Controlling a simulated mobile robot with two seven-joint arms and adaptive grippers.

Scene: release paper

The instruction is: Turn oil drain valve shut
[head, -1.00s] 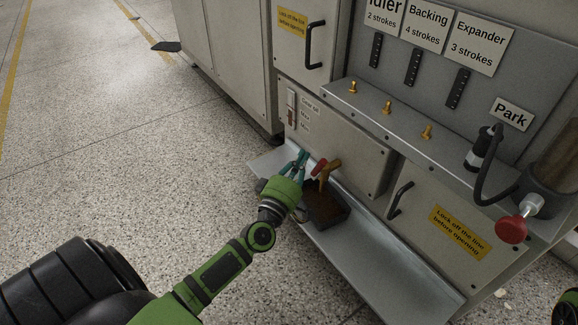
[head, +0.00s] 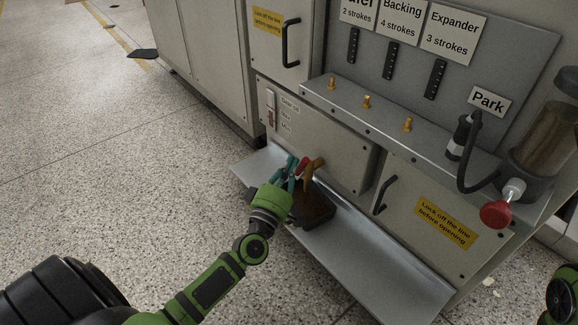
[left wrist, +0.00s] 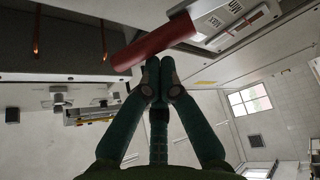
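The oil drain valve is a brass body (head: 317,164) low on the cabinet front, with a red lever (head: 302,166). Brown oil sits in a dark tray (head: 322,221) under it. My left gripper (head: 290,168) has teal fingers and is just left of the red lever. In the left wrist view, the left fingertips (left wrist: 160,64) are drawn together with nothing seen between them. The red lever (left wrist: 155,46) crosses slantwise just past the tips; I cannot tell whether they touch it. My right gripper is out of view.
A metal ledge (head: 385,270) runs under the cabinet. An oil level gauge (head: 271,107) is above left of the valve. A black door handle (head: 385,195) is to the right. A red knob (head: 496,214) hangs further right. Open floor lies left.

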